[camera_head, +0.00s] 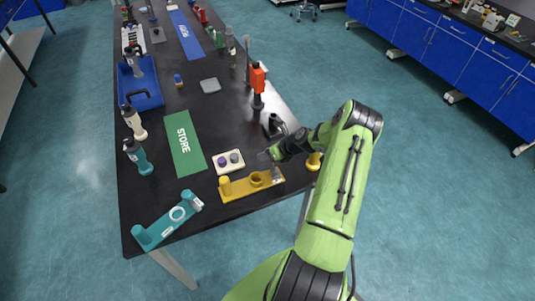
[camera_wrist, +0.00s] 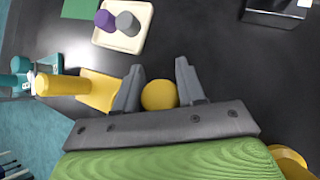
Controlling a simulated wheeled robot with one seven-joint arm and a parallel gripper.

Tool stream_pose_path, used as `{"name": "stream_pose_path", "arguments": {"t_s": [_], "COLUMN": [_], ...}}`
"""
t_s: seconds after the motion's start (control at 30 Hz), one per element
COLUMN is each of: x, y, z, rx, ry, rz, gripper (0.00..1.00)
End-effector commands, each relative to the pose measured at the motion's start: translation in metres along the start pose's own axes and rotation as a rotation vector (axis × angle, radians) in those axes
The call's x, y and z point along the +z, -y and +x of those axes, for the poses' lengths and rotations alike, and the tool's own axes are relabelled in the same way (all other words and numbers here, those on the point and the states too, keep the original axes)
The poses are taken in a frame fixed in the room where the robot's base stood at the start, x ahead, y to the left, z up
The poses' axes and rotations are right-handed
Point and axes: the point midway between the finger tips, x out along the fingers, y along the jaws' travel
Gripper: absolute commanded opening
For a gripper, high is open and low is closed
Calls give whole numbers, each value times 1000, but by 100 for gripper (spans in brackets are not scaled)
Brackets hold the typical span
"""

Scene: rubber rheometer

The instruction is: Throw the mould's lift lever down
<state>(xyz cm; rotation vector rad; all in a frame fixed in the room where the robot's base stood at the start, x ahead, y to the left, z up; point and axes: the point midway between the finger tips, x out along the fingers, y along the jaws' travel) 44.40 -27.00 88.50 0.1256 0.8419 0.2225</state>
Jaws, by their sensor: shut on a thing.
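The yellow mould base (camera_head: 240,188) lies near the table's front edge, with an upright post at its left and a round cup in its middle. It also shows in the wrist view (camera_wrist: 98,91), partly hidden behind my gripper. A round yellow knob (camera_wrist: 159,96), which looks like the lift lever's end, sits between my two grey fingers. My gripper (camera_wrist: 158,78) is shut on this knob. In the head view my gripper (camera_head: 268,156) is just above the base's right end; the knob cannot be made out there, and the lever's tilt is hidden.
A cream tray (camera_head: 238,168) with a purple and a grey plug lies behind the base. A teal fixture (camera_head: 166,220) stands to the left, a green STORE mat (camera_head: 185,146) farther back. A yellow object (camera_head: 314,161) stands right of my gripper. Bare table lies between base and teal fixture.

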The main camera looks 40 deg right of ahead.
Motion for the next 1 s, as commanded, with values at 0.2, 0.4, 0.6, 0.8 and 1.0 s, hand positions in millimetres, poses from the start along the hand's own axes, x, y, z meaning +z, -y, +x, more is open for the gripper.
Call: {"name": "stream_pose_path", "arguments": {"t_s": [0.2,0.4,0.6,0.8,1.0], "x": [-6,-4,-2,-2,-1], "y": [0,0,0,2,1], "z": [2,1,0,-29,-88], "rx": [-1,0,0,-5,-6], "ry": [-11,-7,-4,-3,-3], "rz": [5,3,2,4,3], "gripper": [0,61,61,61,61]}}
